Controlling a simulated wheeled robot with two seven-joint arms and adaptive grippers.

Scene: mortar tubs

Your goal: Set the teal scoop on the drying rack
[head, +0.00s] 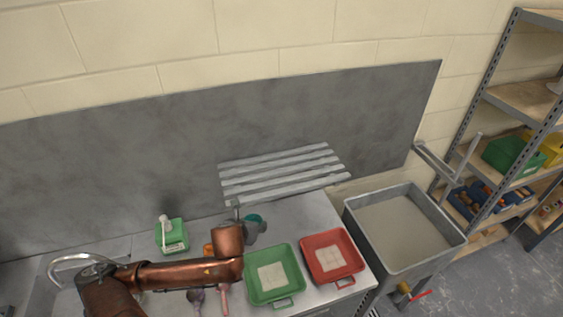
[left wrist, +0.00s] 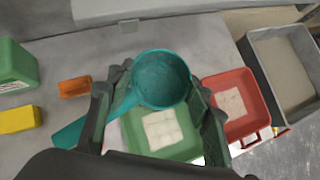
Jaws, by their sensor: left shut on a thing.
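The teal scoop (left wrist: 160,80) has a round cup and a handle that runs to the lower left in the left wrist view. My left gripper (left wrist: 160,108) is shut on the scoop and holds it above the counter. In the head view the scoop (head: 254,218) shows only in part, beside my left gripper (head: 252,230) and behind my copper arm. The drying rack (head: 280,174) is a grey slatted shelf on the back panel, behind and above the gripper. Its slats look empty. My right gripper is in neither view.
A green tub (head: 272,275) and a red tub (head: 332,256) stand on the counter in front. A green container (head: 171,236) stands at the left near a sink faucet (head: 82,260). An orange block-like piece (left wrist: 74,87) and a yellow one (left wrist: 18,119) lie nearby. A grey basin (head: 404,229) stands at the right.

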